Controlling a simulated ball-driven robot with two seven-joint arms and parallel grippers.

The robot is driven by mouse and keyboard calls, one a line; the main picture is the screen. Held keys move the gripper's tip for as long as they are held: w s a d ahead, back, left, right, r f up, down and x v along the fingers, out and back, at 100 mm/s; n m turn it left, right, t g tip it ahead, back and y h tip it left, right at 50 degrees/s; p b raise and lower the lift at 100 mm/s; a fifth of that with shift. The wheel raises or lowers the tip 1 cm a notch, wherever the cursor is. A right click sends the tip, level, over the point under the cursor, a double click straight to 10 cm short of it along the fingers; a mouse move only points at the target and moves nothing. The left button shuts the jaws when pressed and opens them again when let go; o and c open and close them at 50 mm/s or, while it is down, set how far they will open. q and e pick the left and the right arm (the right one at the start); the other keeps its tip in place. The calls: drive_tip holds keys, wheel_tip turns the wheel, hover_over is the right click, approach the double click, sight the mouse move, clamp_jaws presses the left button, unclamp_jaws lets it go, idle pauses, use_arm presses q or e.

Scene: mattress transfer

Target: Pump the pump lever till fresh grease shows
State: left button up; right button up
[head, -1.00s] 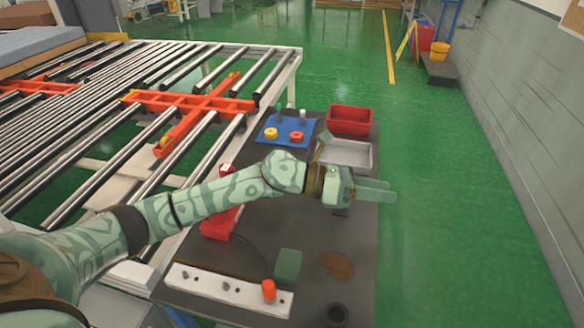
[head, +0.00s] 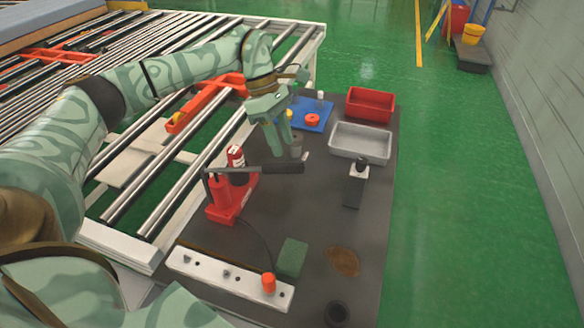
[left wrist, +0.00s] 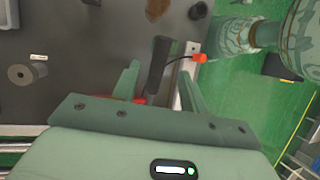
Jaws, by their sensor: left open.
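The red grease pump (head: 228,199) stands on the dark bench top, left of its middle. Its black pump lever (head: 268,168) sticks out level to the right. My left gripper (head: 282,145) is open, fingers pointing down, just beyond the lever in the head view. In the left wrist view the dark lever (left wrist: 158,66) shows between the two spread fingers of the left gripper (left wrist: 161,72), not gripped. A pale bar (head: 200,270) with several fittings and an orange cap (head: 268,283) lies at the near edge. I cannot make out fresh grease. My right gripper is not in view.
A blue mat (head: 312,114) with rings, a red bin (head: 371,104) and a grey tray (head: 360,143) stand at the far end. A dark bottle-like object (head: 355,187), a green pad (head: 291,259) and a brown stain (head: 343,261) are nearer. Rollers flank the left.

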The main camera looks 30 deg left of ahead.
sight(290, 164)
use_arm(q)
drive_tip(key=x, duration=0.7)
drive_tip(key=shift+d+f, duration=0.2)
drive_tip(key=shift+f, duration=0.15)
